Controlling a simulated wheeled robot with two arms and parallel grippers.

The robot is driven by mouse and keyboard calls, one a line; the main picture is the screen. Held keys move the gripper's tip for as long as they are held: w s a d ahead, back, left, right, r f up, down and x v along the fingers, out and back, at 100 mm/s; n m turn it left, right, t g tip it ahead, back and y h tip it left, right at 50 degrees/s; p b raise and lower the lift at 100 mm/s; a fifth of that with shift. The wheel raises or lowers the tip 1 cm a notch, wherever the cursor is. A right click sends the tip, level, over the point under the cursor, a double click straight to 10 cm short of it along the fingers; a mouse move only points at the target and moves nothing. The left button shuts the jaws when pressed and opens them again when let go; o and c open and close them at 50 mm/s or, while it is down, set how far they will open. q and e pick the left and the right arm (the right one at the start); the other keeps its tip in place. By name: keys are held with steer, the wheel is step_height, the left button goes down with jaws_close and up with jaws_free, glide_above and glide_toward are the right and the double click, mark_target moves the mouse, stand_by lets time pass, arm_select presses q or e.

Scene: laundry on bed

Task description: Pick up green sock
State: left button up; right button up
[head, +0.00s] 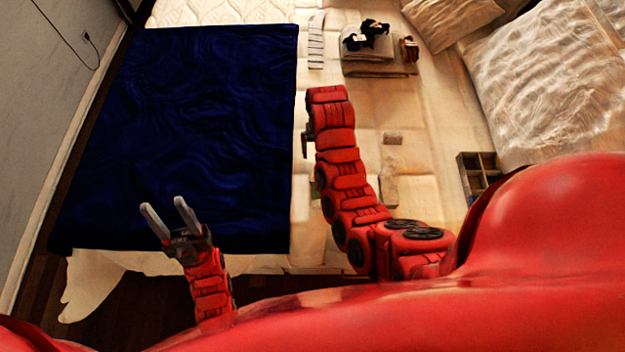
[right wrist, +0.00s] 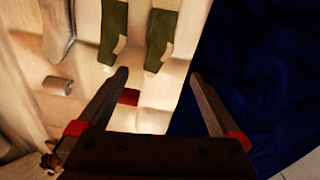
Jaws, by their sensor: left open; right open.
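Two green socks with beige toe patches lie side by side on the bed in the right wrist view, the left one (right wrist: 114,35) and the right one (right wrist: 161,40). My left gripper (head: 164,204) is open and empty over the dark blue blanket.
The dark blue blanket (head: 200,110) covers the bed's left side. A folded stack (head: 370,68) with dark items on top lies farther back. A divided box (head: 485,160) and pillows (head: 550,75) are at right. A small rolled item (right wrist: 57,85) lies left of the socks.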

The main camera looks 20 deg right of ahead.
steer(key=f+b, duration=0.9)
steer(key=f, duration=0.1)
steer(key=shift+s+a+b, duration=0.1)
steer(key=shift+s+b, duration=0.15)
steer(key=shift+b, duration=0.1)
step_height(320, 180, down, 2)
steer(key=shift+w+f+p, duration=0.1)
steer(key=shift+f+p, duration=0.15)
steer(key=shift+p, duration=0.1)
steer(key=f, duration=0.1)
steer(key=f+p, duration=0.1)
steer(key=f, duration=0.1)
steer(key=shift+w+f+p, duration=0.2)
steer(key=shift+f+p, duration=0.05)
steer(key=shift+p, duration=0.05)
steer(key=shift+f, duration=0.6)
steer(key=c, duration=1)
